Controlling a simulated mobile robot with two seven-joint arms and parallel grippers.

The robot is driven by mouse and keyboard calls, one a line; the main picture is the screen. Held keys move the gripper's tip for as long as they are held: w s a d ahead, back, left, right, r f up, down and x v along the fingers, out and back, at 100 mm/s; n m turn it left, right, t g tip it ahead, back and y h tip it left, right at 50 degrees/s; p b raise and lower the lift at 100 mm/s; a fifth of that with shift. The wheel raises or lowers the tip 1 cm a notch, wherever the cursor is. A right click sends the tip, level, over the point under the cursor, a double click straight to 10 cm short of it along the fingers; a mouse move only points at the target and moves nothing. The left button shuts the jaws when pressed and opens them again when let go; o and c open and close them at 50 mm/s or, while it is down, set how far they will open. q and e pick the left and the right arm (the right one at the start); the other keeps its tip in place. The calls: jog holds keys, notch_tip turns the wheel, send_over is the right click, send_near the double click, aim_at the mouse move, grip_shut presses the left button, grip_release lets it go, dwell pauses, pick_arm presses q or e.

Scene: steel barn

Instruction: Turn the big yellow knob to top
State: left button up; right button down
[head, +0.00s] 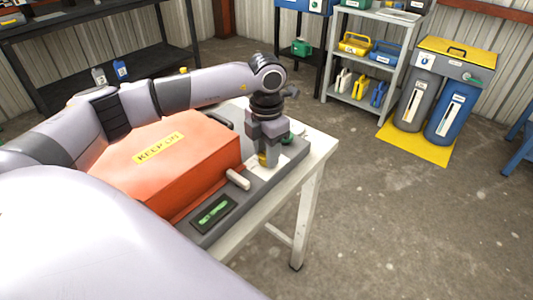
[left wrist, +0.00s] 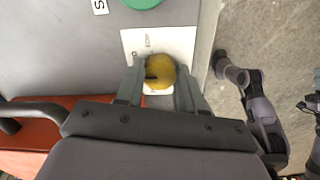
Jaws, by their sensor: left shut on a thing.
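The big yellow knob (left wrist: 159,72) sits on a white plate (left wrist: 186,42) of the grey panel in the left wrist view. A dark mark on the knob points to the left in that view. My left gripper (left wrist: 156,84) has a finger on each side of the knob and is shut on it. In the head view the gripper (head: 265,160) points down at the panel, and only a small part of the yellow knob (head: 263,158) shows.
A green button (left wrist: 142,3) lies close to the knob. A light handle (head: 238,179) and a green display (head: 212,213) are nearer. Shelves and bins stand behind.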

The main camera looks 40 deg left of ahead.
pick_arm(q)
jog(key=m+b, duration=0.1)
jog(key=m, duration=0.2)
jog(key=shift+m, duration=0.4)
jog(key=m+b, duration=0.1)
jog(key=m, duration=0.2)
jog(key=shift+m, duration=0.3)
jog(key=m+b, duration=0.1)
jog(key=m, duration=0.2)
jog(key=shift+r+m+b, duration=0.1)
jog(key=shift+m+b, duration=0.35)
jog(key=shift+m, duration=0.85)
jog(key=o, duration=1)
jog(key=shift+o, duration=0.2)
jog(key=shift+r, duration=0.1)
